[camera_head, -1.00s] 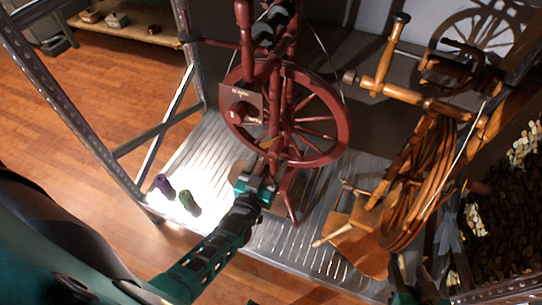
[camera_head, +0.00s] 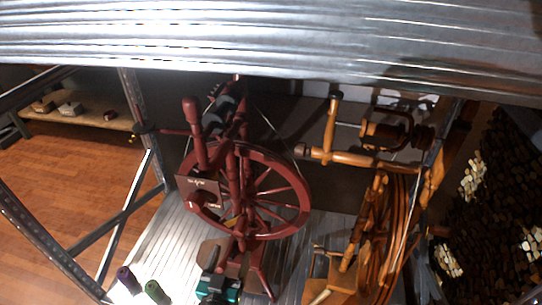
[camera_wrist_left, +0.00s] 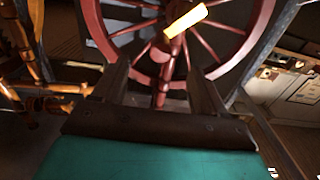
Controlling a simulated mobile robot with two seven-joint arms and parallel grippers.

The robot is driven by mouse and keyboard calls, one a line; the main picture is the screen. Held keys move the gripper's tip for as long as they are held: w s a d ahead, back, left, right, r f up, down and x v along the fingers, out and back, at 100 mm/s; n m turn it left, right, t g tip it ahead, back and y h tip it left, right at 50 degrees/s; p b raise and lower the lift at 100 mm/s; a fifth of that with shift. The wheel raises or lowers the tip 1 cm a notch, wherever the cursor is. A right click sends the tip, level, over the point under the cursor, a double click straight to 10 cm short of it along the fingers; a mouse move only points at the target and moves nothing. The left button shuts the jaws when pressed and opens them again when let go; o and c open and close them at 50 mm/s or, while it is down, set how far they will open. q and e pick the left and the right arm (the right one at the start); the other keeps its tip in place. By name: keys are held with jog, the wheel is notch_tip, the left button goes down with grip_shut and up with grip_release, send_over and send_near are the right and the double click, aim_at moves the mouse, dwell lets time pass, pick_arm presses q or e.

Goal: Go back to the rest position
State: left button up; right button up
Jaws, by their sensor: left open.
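My left gripper (camera_head: 212,268) shows at the bottom of the head view, in front of the foot of a dark red spinning wheel (camera_head: 291,192). In the left wrist view the two fingers of the left gripper (camera_wrist_left: 158,68) stand apart with nothing held between them. The red spinning wheel (camera_wrist_left: 91,22) rises beyond the fingers there. A small yellow piece (camera_wrist_left: 186,21) is in front of its spokes. My right gripper is not in view.
A metal shelf board (camera_head: 270,38) crosses the top of the head view. A wooden spinning wheel (camera_head: 384,225) stands right of the red one. Purple (camera_head: 128,279) and green (camera_head: 156,292) spools lie on the ribbed lower shelf (camera_head: 168,238). A metal post (camera_head: 45,238) stands left.

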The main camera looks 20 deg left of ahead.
pick_arm(q)
jog(key=s+d+r+m+g+h, duration=0.1)
jog(key=s+r+g, duration=0.1)
jog(key=s, duration=0.3)
jog(key=s+d+r+m+g+h, duration=0.1)
jog(key=s+m+g+h, duration=0.1)
jog(key=s+g, duration=0.2)
jog(key=shift+s+d+r+g, duration=0.3)
jog(key=shift+s+r+g, duration=0.05)
jog(key=shift+g, duration=0.25)
jog(key=shift+a, duration=0.1)
dwell(0.5)
